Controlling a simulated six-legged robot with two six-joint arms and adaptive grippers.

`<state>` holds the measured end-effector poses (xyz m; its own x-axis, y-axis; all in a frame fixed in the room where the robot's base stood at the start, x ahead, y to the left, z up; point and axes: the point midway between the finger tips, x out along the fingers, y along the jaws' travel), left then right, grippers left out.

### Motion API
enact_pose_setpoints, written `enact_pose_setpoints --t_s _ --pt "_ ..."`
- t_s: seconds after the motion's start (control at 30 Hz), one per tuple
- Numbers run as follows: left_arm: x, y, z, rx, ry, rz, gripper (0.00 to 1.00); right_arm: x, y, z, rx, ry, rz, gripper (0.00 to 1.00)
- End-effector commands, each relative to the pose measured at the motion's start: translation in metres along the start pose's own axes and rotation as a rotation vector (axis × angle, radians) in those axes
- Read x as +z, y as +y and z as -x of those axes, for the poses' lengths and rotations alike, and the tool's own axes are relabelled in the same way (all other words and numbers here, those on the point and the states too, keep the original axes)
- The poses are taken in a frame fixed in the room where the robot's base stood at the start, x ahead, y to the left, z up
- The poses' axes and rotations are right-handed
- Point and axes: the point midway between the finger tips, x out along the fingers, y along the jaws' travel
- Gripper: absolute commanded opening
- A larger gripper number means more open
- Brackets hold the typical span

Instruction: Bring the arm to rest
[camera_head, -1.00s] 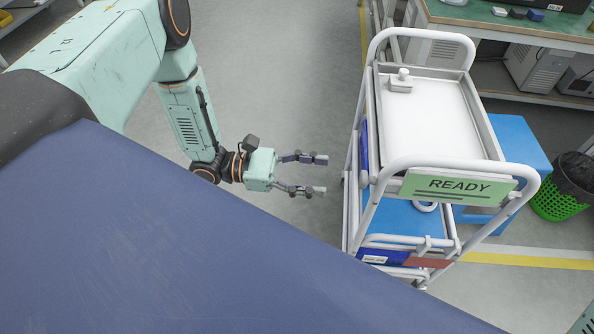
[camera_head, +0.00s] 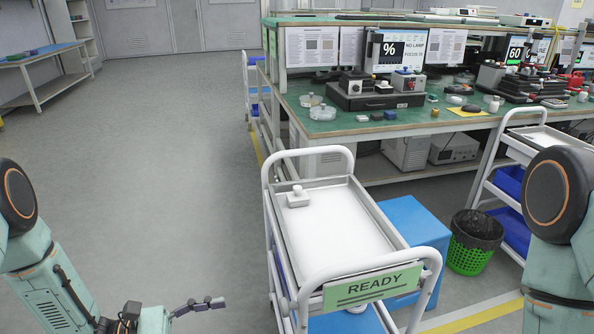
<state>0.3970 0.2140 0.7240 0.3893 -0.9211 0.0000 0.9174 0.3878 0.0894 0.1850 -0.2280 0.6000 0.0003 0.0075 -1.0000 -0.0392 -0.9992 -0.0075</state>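My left arm comes in at the lower left, mint green with black joints. Its gripper (camera_head: 212,318) is at the bottom edge, with one dark finger pointing right and the other cut off by the frame. It looks open and empty, out to the left of the white trolley (camera_head: 310,164). My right arm shows at the right edge as a mint link with a black joint; its gripper is out of view. A small white fixture (camera_head: 298,196) stands on the trolley's top tray, near its far left corner.
A green READY sign (camera_head: 373,287) hangs on the trolley's near end. A blue box (camera_head: 416,222) and a green waste bin (camera_head: 468,256) stand right of it. A green-topped bench (camera_head: 345,127) with instruments lies behind. Grey floor on the left is clear.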

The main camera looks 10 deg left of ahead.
Motion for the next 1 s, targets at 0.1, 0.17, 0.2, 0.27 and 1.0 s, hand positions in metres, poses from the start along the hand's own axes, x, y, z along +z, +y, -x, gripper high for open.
enact_pose_setpoints --t_s 0.1,0.17,0.2,0.27,1.0 --pt "-0.003 0.0 0.0 -0.002 0.012 -0.123 0.58 0.0 0.0 0.0 0.0 0.0 0.0 0.0" --pt "-0.008 0.003 0.0 0.011 0.037 -0.229 0.58 0.0 0.0 0.0 0.0 0.0 0.0 0.0" --pt "-0.012 0.006 0.0 0.025 0.058 -0.305 0.58 0.0 0.0 0.0 0.0 0.0 0.0 0.0" --pt "-0.018 0.011 0.0 0.052 0.1 -0.415 0.58 0.0 0.0 0.0 0.0 0.0 0.0 0.0" --pt "-0.117 -0.01 0.011 -0.235 0.857 -1.357 0.58 0.0 0.0 0.0 0.0 0.0 0.0 0.0"
